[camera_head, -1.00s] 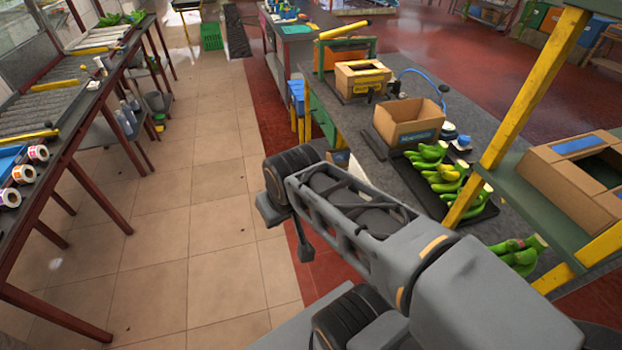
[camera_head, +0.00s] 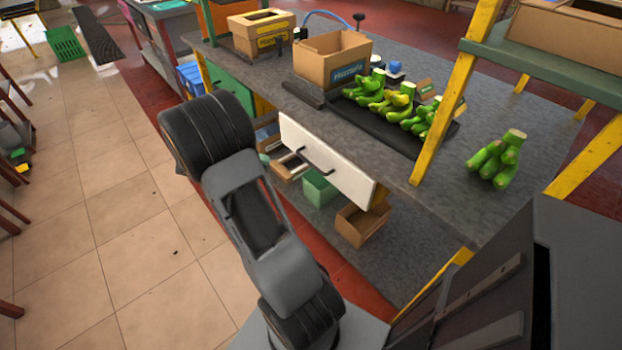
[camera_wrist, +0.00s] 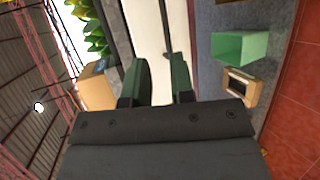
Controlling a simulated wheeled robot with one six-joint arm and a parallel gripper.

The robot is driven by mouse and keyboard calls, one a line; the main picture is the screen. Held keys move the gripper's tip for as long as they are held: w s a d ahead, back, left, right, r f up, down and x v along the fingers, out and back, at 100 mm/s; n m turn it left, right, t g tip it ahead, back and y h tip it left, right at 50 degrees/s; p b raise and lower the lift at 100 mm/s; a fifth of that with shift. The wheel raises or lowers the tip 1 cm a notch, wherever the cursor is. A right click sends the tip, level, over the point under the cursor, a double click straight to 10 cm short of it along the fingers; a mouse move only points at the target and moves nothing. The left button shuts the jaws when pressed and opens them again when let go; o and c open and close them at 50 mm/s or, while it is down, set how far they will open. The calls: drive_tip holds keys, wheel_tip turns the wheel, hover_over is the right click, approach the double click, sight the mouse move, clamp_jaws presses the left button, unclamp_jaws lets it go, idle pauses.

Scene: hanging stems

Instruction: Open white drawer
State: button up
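The white drawer (camera_head: 330,168) is under the edge of the grey worktop, with a dark bar handle (camera_head: 316,160) on its front. I cannot tell whether it stands out from the bench. In the wrist view the white drawer front (camera_wrist: 148,35) runs up the middle, with the dark handle (camera_wrist: 165,32) along its right part. My gripper (camera_wrist: 160,72) shows two green fingers held apart, facing the drawer front, with the handle ahead near the right finger. No grip on the handle shows.
The worktop (camera_head: 400,180) carries a cardboard box (camera_head: 325,68) and a black tray of green bananas (camera_head: 395,100). Below the drawer are a green bin (camera_head: 318,188) and a small brown box (camera_head: 362,225). A yellow post (camera_head: 440,125) rises at the right.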

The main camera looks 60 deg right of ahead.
sight(311, 164)
drive_tip(key=shift+m+g+h, duration=0.3)
drive_tip(key=shift+g+h, duration=0.4)
drive_tip(key=shift+h, duration=0.1)
drive_tip(key=s+d+f, duration=0.2)
drive_tip(key=d, duration=0.2)
drive_tip(key=s+d+f+b, duration=0.1)
drive_tip(key=s+d+f, duration=0.1)
drive_tip(key=s+d, duration=0.1)
drive_tip(key=s+d+f+b, duration=0.1)
drive_tip(key=s+d+f, duration=0.1)
drive_tip(key=d, duration=0.4)
drive_tip(key=shift+s+f, duration=0.25)
drive_tip(key=shift+s, duration=0.45)
drive_tip(key=shift+c, duration=0.2)
clamp_jaws()
